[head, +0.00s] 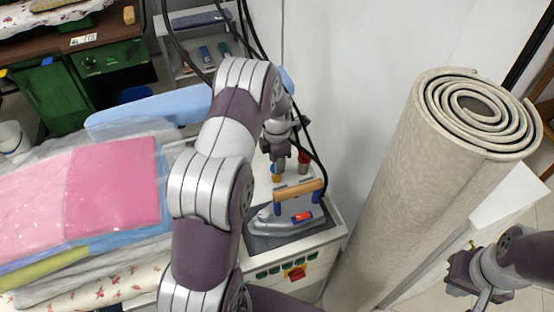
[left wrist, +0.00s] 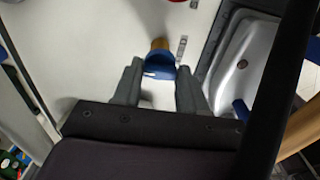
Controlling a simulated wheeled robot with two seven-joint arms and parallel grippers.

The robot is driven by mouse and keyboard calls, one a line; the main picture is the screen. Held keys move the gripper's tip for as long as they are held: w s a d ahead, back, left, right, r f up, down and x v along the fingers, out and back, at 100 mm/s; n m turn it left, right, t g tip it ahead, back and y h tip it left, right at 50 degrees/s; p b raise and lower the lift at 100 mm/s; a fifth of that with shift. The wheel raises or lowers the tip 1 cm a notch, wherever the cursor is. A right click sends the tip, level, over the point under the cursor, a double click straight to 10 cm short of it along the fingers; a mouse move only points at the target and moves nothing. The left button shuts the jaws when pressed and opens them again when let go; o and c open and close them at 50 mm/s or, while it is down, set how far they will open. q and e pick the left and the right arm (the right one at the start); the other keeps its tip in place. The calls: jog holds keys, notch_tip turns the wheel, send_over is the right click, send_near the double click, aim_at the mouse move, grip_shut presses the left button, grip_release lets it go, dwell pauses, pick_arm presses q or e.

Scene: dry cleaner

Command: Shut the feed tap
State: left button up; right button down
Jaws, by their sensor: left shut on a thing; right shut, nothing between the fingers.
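A small tap (head: 276,178) with a brass-coloured body and a blue handle stands on the white top of the ironing unit. In the left wrist view the blue tap handle (left wrist: 159,66) sits between the fingers of my left gripper (left wrist: 158,76). In the head view my left gripper (head: 276,164) points down over this tap and hides part of it. It is shut on the blue handle. A red fitting (head: 304,161) stands to its right. My right gripper (head: 464,270) is at the lower right, shut and empty, away from the tap.
An iron (head: 290,216) with a wooden handle rests on a dark pad in front of the tap. Folded laundry (head: 112,190) lies to the left. A tall rolled carpet (head: 400,190) stands to the right. Dark hoses hang behind the tap.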

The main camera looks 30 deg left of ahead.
pick_arm(q)
jog(key=shift+w+r, duration=0.1)
dwell(0.3)
jog(key=o, duration=1.1)
jog(key=shift+a, duration=0.1)
jog(key=shift+c, duration=0.2)
notch_tip(320, 180, up, 13)
jog(key=b, duration=0.1)
jog(key=shift+f, duration=0.2)
